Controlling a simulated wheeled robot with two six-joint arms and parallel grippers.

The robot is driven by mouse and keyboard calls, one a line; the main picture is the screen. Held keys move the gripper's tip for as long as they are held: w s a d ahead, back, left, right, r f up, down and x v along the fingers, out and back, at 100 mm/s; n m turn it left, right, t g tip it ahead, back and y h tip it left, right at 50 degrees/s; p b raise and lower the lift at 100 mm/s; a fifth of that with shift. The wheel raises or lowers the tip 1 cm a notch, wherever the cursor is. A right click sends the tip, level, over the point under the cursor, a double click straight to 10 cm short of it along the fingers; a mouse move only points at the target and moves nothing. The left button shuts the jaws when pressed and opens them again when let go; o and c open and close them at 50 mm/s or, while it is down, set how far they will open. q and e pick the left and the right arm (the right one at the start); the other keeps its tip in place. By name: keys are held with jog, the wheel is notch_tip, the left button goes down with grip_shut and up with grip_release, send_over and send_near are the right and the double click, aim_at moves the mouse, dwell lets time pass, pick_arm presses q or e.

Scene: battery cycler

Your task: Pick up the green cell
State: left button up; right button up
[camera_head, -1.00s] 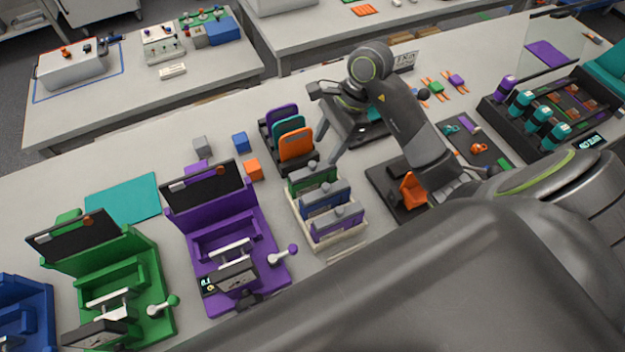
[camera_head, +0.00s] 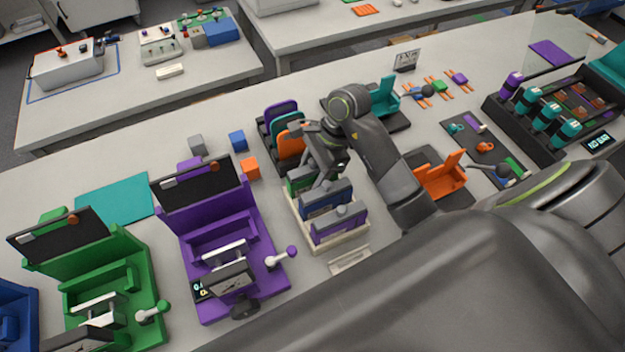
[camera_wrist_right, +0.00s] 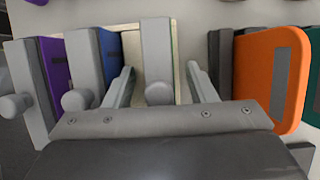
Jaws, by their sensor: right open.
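The green cell (camera_head: 299,182) stands upright in the cream rack (camera_head: 330,246), at its far end. Blue (camera_head: 325,204) and purple (camera_head: 338,229) cells stand beside it. My right gripper (camera_head: 318,178) is open just above the green cell and hides part of it. In the right wrist view, the gripper (camera_wrist_right: 160,82) has one finger on each side of a grey cell top (camera_wrist_right: 157,45) with a round knob. No contact shows. The blue (camera_wrist_right: 108,50) and purple (camera_wrist_right: 57,65) cells are to the left there. My left gripper is not in view.
A black holder with purple, teal and orange (camera_head: 291,146) plates stands just behind the rack. A purple fixture (camera_head: 225,250) is to the left and an open orange fixture (camera_head: 440,180) to the right. Small orange (camera_head: 249,168) and blue cubes lie at the left.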

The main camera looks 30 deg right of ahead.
grip_shut()
jog(key=shift+w+r, duration=0.1)
dwell(0.4)
jog(key=shift+r, duration=0.5)
notch_tip(320, 180, up, 9)
jog(key=p, duration=0.8)
